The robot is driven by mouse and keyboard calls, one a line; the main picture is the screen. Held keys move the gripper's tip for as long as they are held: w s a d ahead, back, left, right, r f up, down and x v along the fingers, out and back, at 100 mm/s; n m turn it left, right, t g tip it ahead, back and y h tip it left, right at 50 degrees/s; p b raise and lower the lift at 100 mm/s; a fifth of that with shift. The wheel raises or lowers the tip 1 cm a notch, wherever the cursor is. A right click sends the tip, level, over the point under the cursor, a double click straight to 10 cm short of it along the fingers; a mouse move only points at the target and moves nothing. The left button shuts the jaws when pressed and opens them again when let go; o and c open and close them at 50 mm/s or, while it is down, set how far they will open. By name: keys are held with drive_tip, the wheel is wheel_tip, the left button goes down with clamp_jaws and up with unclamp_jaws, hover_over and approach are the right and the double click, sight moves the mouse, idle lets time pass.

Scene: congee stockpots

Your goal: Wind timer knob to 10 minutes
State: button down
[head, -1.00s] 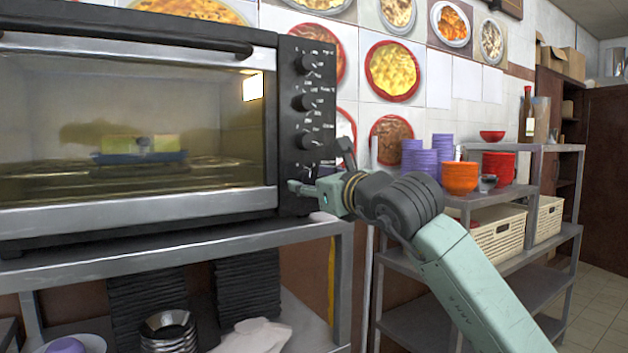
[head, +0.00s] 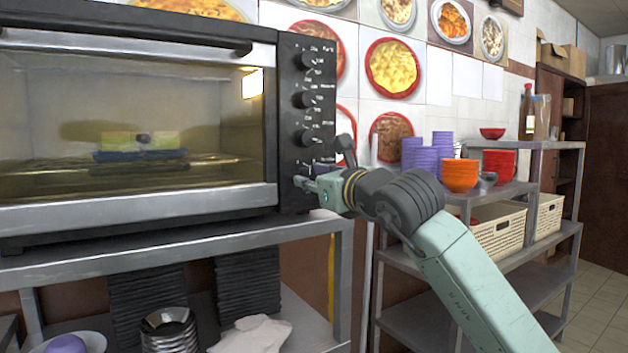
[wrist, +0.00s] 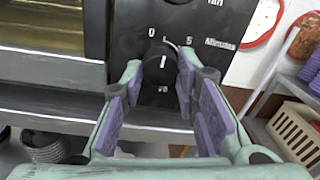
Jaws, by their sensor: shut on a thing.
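The black timer knob (wrist: 160,63) sits low on the oven's control panel (wrist: 130,28). In the wrist view its white mark points nearly straight up, below the printed scale with 0 and 5 and the word Minutes. My gripper (wrist: 160,72) has one padded finger on each side of the knob and is shut on it. In the head view my gripper (head: 318,172) is at the bottom of the panel, and the arm and fingers mostly hide the timer knob.
The oven (head: 140,205) stands on a metal shelf (head: 180,240) with stacked dark trays below. Three other knobs are above the timer. To the right, a rack (head: 500,190) holds bowls and woven baskets.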

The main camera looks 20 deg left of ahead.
drive_tip(key=m+b, duration=1)
drive_tip(key=m, duration=0.2)
drive_tip(key=shift+g, duration=0.4)
drive_tip(key=shift+r+m+b, duration=0.1)
drive_tip(key=shift+m+b, duration=0.7)
drive_tip(key=shift+m, duration=0.9)
drive_tip(key=c, duration=1.2)
unclamp_jaws()
drive_tip(key=shift+c, duration=0.2)
